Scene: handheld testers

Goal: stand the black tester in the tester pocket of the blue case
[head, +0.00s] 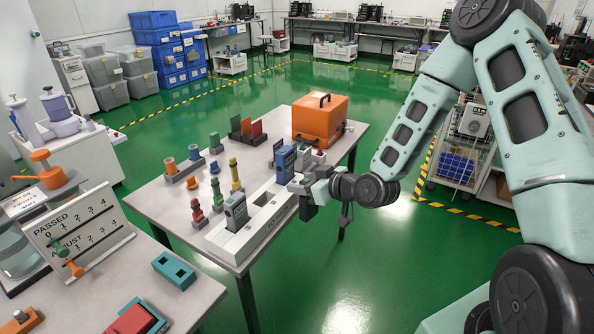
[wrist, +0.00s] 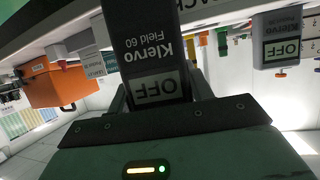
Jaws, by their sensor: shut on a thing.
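My gripper (head: 300,187) is shut on the black tester (wrist: 150,50), over the right side of the white tray (head: 258,220) on the table. In the wrist view the tester's face is upside down, with "Klervo Field 60" and an "OFF" screen. Its far end is out of the picture, so I cannot tell whether it touches the tray. In the head view my gripper largely hides it. An upright blue tester-like thing (head: 285,163) is just beyond my gripper. A teal-blue block (head: 175,270) with two dark openings lies on the near table; I cannot tell whether it is the blue case.
A grey tester (head: 236,210) stands in the tray's near end; its "OFF" screen also shows in the wrist view (wrist: 281,50). An orange case (head: 320,118) stands at the table's back. Several small coloured tools stand left of the tray. The floor right of the table is clear.

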